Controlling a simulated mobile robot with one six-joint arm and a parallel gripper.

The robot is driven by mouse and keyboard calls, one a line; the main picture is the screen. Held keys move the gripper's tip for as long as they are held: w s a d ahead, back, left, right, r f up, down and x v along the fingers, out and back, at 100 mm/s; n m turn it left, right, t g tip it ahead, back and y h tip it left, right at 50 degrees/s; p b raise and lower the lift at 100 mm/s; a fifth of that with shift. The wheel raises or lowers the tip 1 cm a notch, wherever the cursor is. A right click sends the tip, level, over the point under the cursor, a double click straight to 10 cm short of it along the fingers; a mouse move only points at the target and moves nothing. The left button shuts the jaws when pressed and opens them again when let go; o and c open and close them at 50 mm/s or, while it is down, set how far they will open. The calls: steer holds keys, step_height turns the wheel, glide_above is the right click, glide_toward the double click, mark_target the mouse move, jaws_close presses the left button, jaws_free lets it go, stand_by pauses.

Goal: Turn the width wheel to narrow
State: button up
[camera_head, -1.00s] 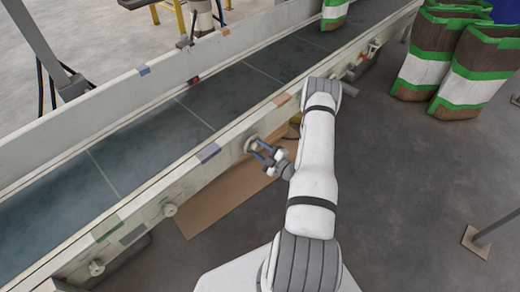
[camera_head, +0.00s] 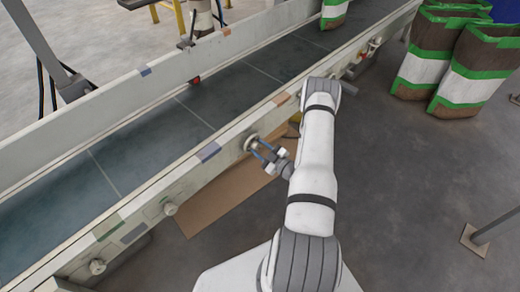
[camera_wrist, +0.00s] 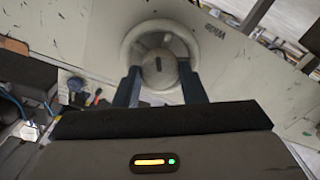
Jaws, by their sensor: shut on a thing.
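The width wheel (camera_wrist: 161,42) is a pale round dial with a grey hub, mounted on the side rail of the conveyor. In the wrist view my gripper (camera_wrist: 160,80) has its two dark blue fingers on either side of the hub and is shut on it. In the head view the wheel (camera_head: 251,143) is small, and my gripper (camera_head: 259,149) reaches it from the lower right. A short dark mark shows on the hub. The lettering (camera_wrist: 214,30) beside the wheel is too blurred to read surely.
The conveyor belt (camera_head: 150,135) runs diagonally behind the rail. A brown cardboard sheet (camera_head: 215,198) lies below the wheel. Striped bags (camera_head: 475,75) stand at the upper right.

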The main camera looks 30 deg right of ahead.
steer(key=shift+a+f, duration=0.1)
steer(key=o, duration=1)
steer(key=shift+s, duration=0.1)
steer(key=p+v, duration=0.1)
steer(key=v, duration=0.6)
steer(key=shift+s+d+p, duration=0.2)
steer(key=shift+s+p, duration=0.1)
steer(key=shift+p, duration=0.05)
